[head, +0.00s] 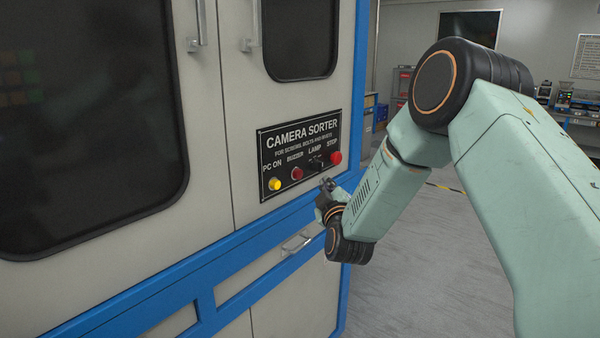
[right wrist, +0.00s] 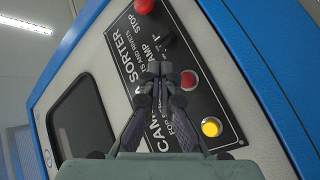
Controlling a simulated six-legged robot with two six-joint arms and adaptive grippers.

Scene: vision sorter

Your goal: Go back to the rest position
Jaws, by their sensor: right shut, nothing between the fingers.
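My right gripper (head: 327,186) is shut and empty in front of the camera sorter's control panel (head: 328,128), just below the lamp switch. In the right wrist view the shut fingers (right wrist: 160,70) point at the panel, close to the lamp switch (right wrist: 163,40) and the red buzzer button (right wrist: 188,80). I cannot tell whether the fingertips touch the panel. A yellow PC ON button (head: 275,184) and a red STOP button (head: 336,157) sit at the panel's ends. My left gripper is not in view.
The sorter cabinet (head: 222,140) with its blue frame fills the left. A drawer handle (head: 297,243) juts out below the panel, near my right wrist. Open grey floor (head: 420,260) lies right of the cabinet. Shelves and a bench (head: 575,118) stand far back.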

